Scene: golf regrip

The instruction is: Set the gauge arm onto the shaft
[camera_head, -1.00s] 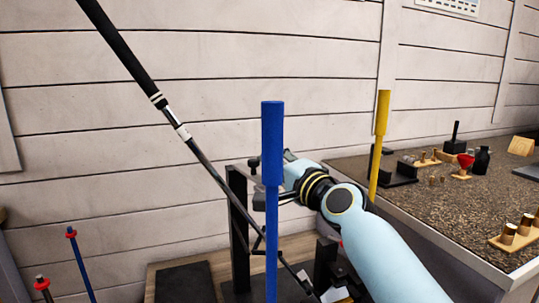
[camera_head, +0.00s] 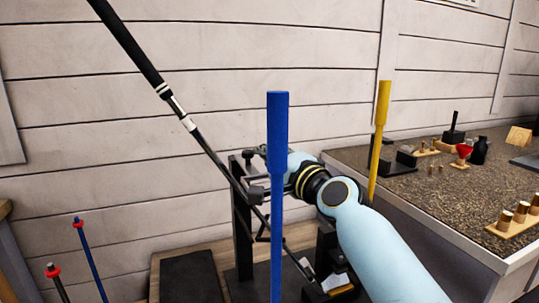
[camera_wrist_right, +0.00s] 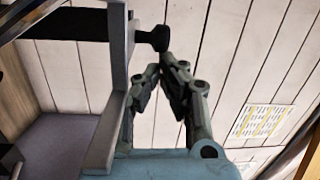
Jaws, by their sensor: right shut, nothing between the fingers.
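The golf club's dark shaft (camera_head: 213,156) slants from upper left to lower right, with a black grip (camera_head: 128,42) at its top. A black upright post (camera_head: 242,235) stands behind it. A black bar with a rounded knob (camera_wrist_right: 157,38), apparently the gauge arm, sticks out past the grey upright in the wrist view; its contact with the shaft cannot be told. My right gripper (camera_head: 262,190) is near the post's top, partly hidden behind a blue pole. In the wrist view its fingertips (camera_wrist_right: 165,66) meet, empty, just below the knob. My left gripper is out of view.
The blue pole (camera_head: 278,130) stands in front of my right gripper. A yellow pole (camera_head: 383,105) stands by the bench (camera_head: 430,205), which holds several small items. A dark mat (camera_head: 190,278) lies beside the post.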

